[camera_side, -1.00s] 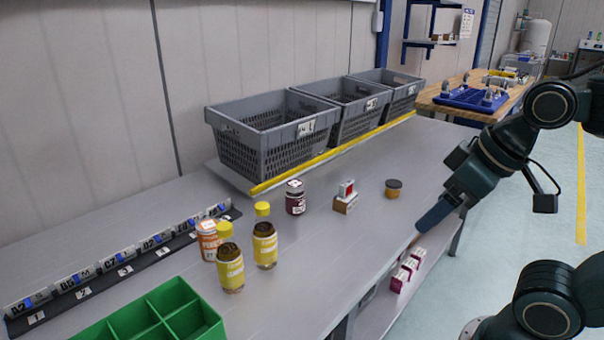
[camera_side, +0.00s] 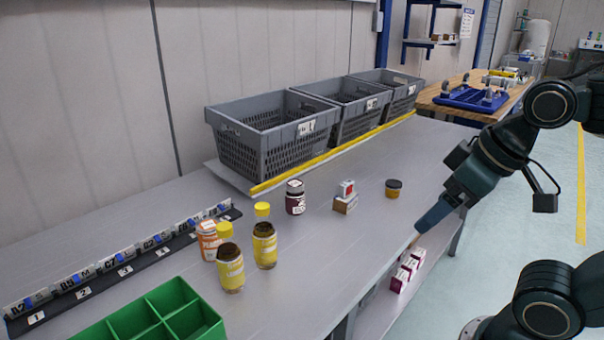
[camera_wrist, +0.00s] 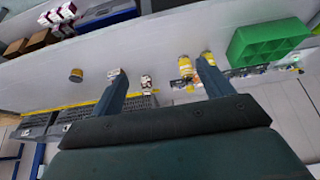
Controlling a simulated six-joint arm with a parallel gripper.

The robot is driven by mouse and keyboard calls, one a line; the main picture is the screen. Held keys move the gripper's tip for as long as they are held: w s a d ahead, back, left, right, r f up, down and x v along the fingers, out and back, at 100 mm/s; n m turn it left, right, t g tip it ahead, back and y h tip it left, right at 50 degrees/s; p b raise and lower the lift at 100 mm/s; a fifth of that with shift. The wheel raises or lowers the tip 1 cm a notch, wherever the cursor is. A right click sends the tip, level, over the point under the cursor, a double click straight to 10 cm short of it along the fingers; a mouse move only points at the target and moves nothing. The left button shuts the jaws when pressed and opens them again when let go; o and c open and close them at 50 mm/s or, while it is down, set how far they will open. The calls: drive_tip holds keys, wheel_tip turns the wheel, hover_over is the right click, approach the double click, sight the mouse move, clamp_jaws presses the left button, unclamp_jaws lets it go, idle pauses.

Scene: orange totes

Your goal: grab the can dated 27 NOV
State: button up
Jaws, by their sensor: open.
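No date can be read on any item, so I cannot tell which one is dated 27 NOV. A dark maroon jar (camera_side: 295,200) with a white label stands further left. Two yellow-labelled jars (camera_side: 230,272) (camera_side: 265,248) and an orange-and-white bottle (camera_side: 209,244) stand together at left. My gripper (camera_side: 418,230) is at the bench's right edge, apart from these items. In the wrist view its fingers (camera_wrist: 160,68) are spread, with nothing held.
A small white-and-red box (camera_side: 347,188) sits on a brown box (camera_side: 345,205). Grey baskets (camera_side: 262,150) line the back behind a yellow strip (camera_side: 320,160). A green divided tray (camera_side: 205,325) is at front left, beside a numbered label rack (camera_side: 105,280). Pink-and-white boxes (camera_side: 400,278) lie below the bench edge.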

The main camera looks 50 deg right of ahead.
drive_tip(key=shift+w+r, duration=0.1)
drive_tip(key=w+a+r+n+g, duration=0.15)
drive_tip(key=w+r+n, duration=0.45)
drive_tip(key=w, duration=0.6)
drive_tip(key=n+g, duration=0.3)
drive_tip(key=n, duration=0.9)
hover_over(208, 224)
drive_tip(key=s+d, duration=0.3)
wheel_tip(208, 224, down, 13)
drive_tip(key=w+a+f+n, duration=0.1)
drive_tip(key=f, duration=0.1)
drive_tip(key=w+a+f, duration=0.1)
drive_tip(key=f, duration=0.1)
drive_tip(key=w+f+n+g, duration=0.1)
drive_tip(key=f, duration=0.2)
drive_tip(key=shift+a+n, duration=0.3)
drive_tip(key=shift+a, duration=0.1)
drive_tip(key=shift+a+f, duration=0.1)
drive_tip(key=shift+f, duration=0.2)
drive_tip(key=shift+f, duration=0.15)
drive_tip(key=shift+f, duration=0.5)
